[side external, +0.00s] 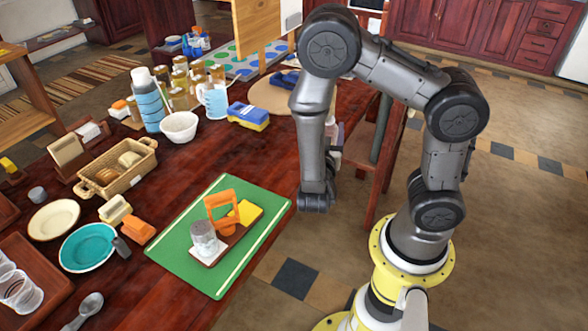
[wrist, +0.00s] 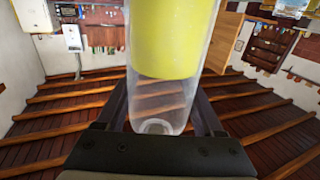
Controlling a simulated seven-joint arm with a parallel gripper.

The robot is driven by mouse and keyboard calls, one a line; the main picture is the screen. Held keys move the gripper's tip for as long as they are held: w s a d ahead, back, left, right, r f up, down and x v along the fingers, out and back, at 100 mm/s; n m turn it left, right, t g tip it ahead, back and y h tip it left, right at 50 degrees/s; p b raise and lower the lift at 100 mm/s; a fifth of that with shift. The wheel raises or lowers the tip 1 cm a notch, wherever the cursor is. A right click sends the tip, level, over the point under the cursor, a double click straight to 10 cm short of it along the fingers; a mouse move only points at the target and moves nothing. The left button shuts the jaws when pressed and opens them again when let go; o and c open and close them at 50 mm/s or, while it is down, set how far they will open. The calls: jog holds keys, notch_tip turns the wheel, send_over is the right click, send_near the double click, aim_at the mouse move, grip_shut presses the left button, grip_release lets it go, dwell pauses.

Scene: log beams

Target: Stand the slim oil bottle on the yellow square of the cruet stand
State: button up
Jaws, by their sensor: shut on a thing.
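The cruet stand (side external: 230,243) is a dark wooden board with an orange handle (side external: 222,201) on a green mat (side external: 190,262) in the side view. Its yellow square (side external: 247,211) is bare, partly behind the handle. A grey-white jar (side external: 205,238) stands at its near end. The slim oil bottle (wrist: 168,42), clear with yellow oil, fills the middle of the wrist view. My gripper (wrist: 160,103) is shut on it, with a finger on each side. In the side view my gripper and the bottle are mostly hidden behind my arm, right of and apart from the stand.
A blue-and-yellow sponge (side external: 248,116), white bowl (side external: 179,127) and blue bottle (side external: 148,101) stand behind the mat. A bread basket (side external: 118,168), teal plate (side external: 88,247) and orange block (side external: 137,229) lie left. The mat's surface around the stand is clear.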

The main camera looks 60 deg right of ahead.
jog(key=w+d+f, duration=0.6)
jog(key=w+f, duration=0.6)
jog(key=shift+w+d+f, duration=0.2)
jog(key=shift+f, duration=0.05)
jog(key=shift+f, duration=0.15)
jog(key=o, duration=1.5)
jog(key=shift+f, duration=0.1)
jog(key=shift+o, duration=0.2)
